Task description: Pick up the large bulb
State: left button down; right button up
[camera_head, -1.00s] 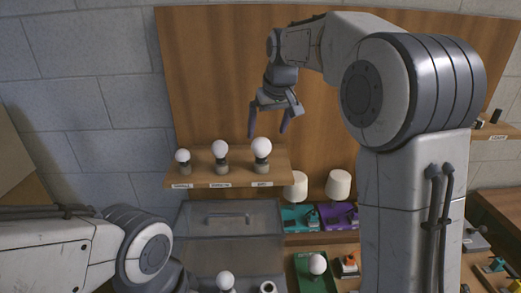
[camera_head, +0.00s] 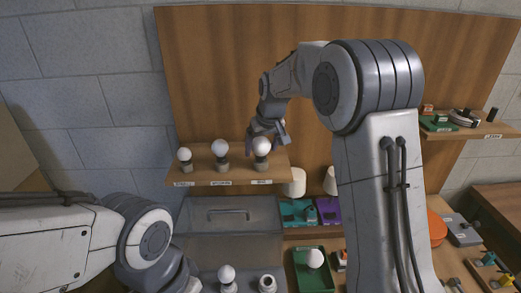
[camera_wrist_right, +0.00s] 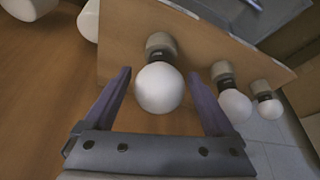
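The large bulb (camera_head: 261,147) is the rightmost of three white round bulbs on the wooden wall shelf (camera_head: 204,180). It stands upright in a small socket. In the right wrist view the large bulb (camera_wrist_right: 159,90) is between the two spread purple fingers of my right gripper (camera_wrist_right: 160,74), with gaps on both sides. In the head view my right gripper (camera_head: 267,146) is open, reaching down around the bulb from above and behind. My left arm comes in at lower left; its gripper is not in view.
A medium bulb (camera_head: 220,148) and a small bulb (camera_head: 184,154) stand to the left on the shelf. Below are a grey lidded box (camera_head: 230,240), a green tray (camera_head: 304,274) with a white bulb, and white lampshades (camera_head: 295,182).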

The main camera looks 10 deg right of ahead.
jog(key=c, duration=0.8)
